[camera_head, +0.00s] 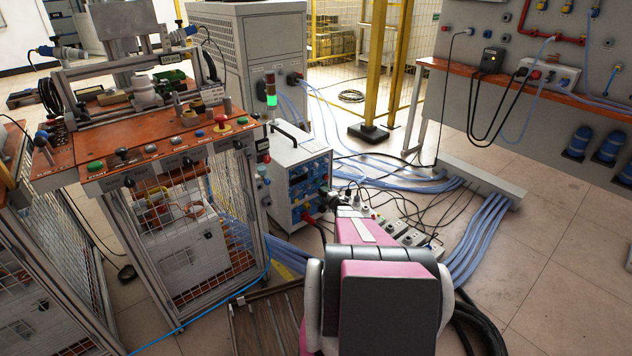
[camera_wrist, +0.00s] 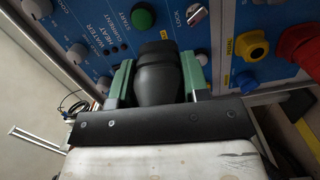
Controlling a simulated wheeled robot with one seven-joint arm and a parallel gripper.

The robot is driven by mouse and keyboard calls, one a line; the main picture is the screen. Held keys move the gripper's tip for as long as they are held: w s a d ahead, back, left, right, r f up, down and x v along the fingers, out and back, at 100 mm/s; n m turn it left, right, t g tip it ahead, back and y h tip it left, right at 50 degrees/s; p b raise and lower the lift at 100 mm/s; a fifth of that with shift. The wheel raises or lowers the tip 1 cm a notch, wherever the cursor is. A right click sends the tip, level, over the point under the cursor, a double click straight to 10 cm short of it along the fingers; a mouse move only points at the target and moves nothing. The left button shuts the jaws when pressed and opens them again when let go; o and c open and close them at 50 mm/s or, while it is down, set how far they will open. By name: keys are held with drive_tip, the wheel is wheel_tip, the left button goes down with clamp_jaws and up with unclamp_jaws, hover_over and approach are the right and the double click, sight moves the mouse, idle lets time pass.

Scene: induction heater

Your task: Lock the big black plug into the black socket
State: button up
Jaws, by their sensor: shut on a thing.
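The big black plug (camera_wrist: 158,78) is between the two green fingers of my gripper (camera_wrist: 158,86) in the wrist view. My gripper is shut on it. The plug is close in front of the blue panel (camera_wrist: 225,45) of the white heater unit. The black socket cannot be made out; the plug and gripper cover that part of the panel. I cannot tell whether plug and socket touch. A silver knob (camera_wrist: 196,14) marked LOCK is above right of the plug. In the head view my arm reaches the front of the heater unit (camera_head: 290,158), and the plug cannot be made out clearly.
A green START button (camera_wrist: 143,17) and several grey knobs are on the panel. A yellow connector (camera_wrist: 251,46) and a red connector (camera_wrist: 300,50) are right of the plug. Power strips (camera_head: 400,232) and blue hoses (camera_head: 478,240) lie on the floor right of the unit.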

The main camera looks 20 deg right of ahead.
drive_tip(key=s+d+f+n+y, duration=0.1)
drive_tip(key=d+f, duration=0.3)
drive_tip(key=f, duration=0.6)
drive_tip(key=d+f+n+y, duration=0.1)
drive_tip(key=d+f+n, duration=0.15)
drive_tip(key=f, duration=0.85)
drive_tip(key=shift+m, duration=0.45)
drive_tip(key=shift+d+x, duration=0.2)
drive_tip(key=shift+x, duration=1.15)
drive_tip(key=shift+d+x, duration=0.25)
drive_tip(key=shift+x, duration=1.05)
drive_tip(key=shift+x, duration=0.75)
drive_tip(key=shift+r, duration=0.1)
drive_tip(key=shift+m, duration=0.8)
clamp_jaws()
drive_tip(key=shift+w+m, duration=0.1)
drive_tip(key=shift+m, duration=0.8)
